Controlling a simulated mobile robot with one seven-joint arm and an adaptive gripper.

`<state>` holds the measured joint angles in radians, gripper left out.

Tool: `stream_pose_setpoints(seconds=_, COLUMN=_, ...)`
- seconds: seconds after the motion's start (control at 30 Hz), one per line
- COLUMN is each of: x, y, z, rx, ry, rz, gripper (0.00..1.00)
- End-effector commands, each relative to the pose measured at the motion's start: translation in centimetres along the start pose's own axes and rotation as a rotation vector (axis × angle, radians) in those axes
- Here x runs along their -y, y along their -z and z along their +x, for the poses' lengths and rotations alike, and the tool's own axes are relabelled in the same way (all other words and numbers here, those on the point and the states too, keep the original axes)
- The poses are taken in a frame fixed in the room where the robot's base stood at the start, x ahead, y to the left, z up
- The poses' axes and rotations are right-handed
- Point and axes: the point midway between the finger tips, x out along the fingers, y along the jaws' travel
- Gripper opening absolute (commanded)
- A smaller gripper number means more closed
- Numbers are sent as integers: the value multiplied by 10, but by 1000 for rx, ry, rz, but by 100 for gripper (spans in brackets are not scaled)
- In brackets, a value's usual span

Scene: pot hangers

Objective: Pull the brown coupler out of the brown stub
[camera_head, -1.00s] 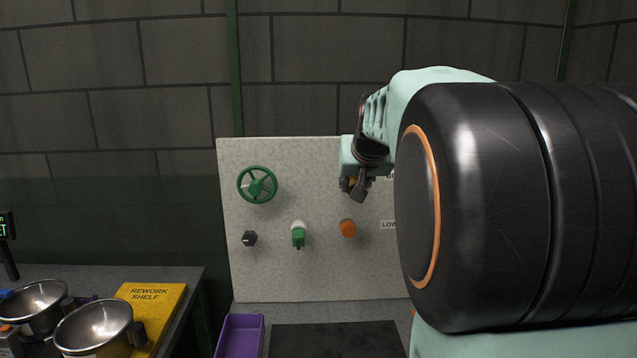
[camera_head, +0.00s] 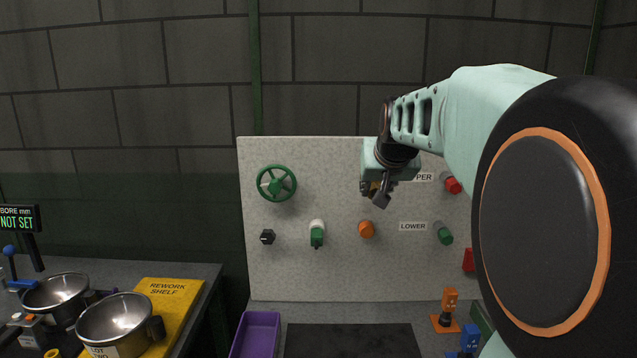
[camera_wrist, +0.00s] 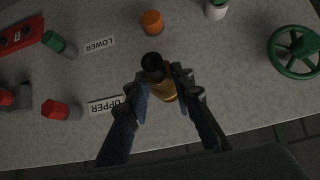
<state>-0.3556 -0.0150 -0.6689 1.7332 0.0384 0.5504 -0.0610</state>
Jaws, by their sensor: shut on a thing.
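My gripper (camera_head: 376,192) is in front of the upper middle of the pale panel, left of the UPPER label. In the wrist view my gripper (camera_wrist: 161,80) has its two fingers on either side of a brownish-gold piece with a dark round end, which I take for the brown coupler (camera_wrist: 166,90). A little of the coupler (camera_head: 372,187) shows between the fingers in the head view. The brown stub cannot be told apart from the dark end, and whether coupler and stub are still joined cannot be seen.
The panel (camera_head: 340,275) also carries a green handwheel (camera_head: 276,183), an orange knob (camera_head: 366,229), a green-and-white fitting (camera_head: 317,233), a red fitting (camera_head: 453,185) and a green fitting (camera_head: 445,234). A purple tray (camera_head: 256,335) and metal bowls (camera_head: 115,318) stand below left.

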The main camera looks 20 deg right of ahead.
Motion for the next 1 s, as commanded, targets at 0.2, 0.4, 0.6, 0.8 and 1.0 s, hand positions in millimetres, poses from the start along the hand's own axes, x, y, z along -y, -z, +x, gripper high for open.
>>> stream_pose_setpoints(seconds=0.2, x=0, y=-6, z=-7, rx=-1, ry=1, rz=0, gripper=0)
stream_pose_setpoints(seconds=0.4, x=0, y=-11, z=-13, rx=-1, ry=1, rz=1, gripper=0)
stream_pose_setpoints(seconds=0.6, x=0, y=-16, z=-19, rx=-1, ry=1, rz=1, gripper=0)
stream_pose_setpoints(seconds=0.8, x=0, y=-19, z=-23, rx=-1, ry=0, rz=0, gripper=0)
stream_pose_setpoints(seconds=1.0, x=0, y=-20, z=-24, rx=-1, ry=-1, rz=0, gripper=0)
